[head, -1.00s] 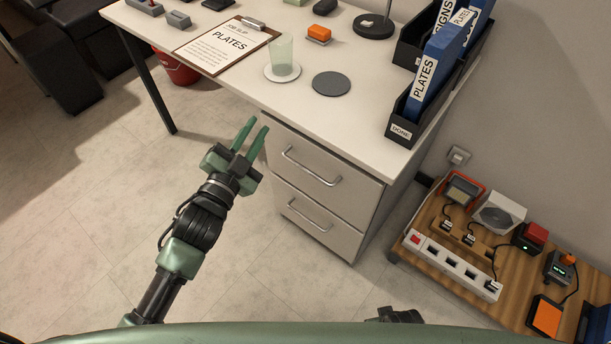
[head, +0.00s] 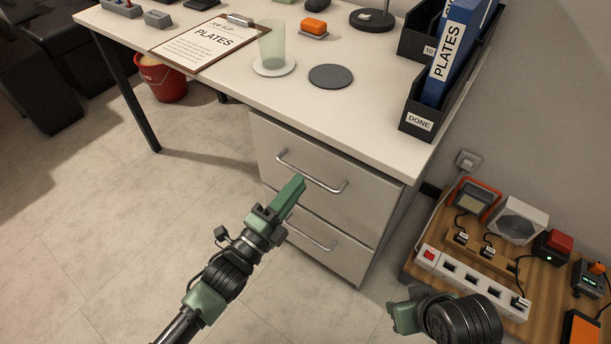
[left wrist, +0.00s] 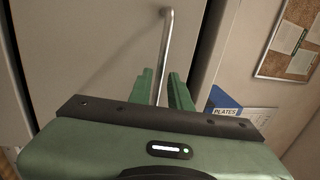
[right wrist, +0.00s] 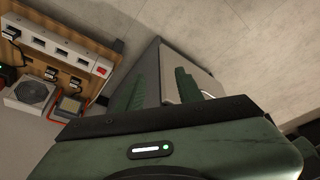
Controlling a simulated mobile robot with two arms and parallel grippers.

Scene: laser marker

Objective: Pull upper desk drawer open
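The upper drawer (head: 350,170) is in the grey cabinet under the desk and looks shut, its front flush with the cabinet. Its metal bar handle (head: 335,188) runs across the front. My left gripper (head: 297,190) is at this handle, fingers pointing at the drawer. In the left wrist view, the handle (left wrist: 167,45) runs down between the two green fingers (left wrist: 164,88), which stand apart with gaps beside the bar. The lower drawer (head: 345,250) is partly hidden by my left gripper and looks shut. My right gripper (right wrist: 165,85) is open and empty, low to the cabinet's right.
The desk top (head: 215,85) holds a clipboard (head: 200,45), a green cup (head: 272,45), a dark round coaster (head: 331,77) and a black file holder (head: 420,120). A wooden board (head: 430,275) with a power strip stands at right. The floor before the drawers is clear.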

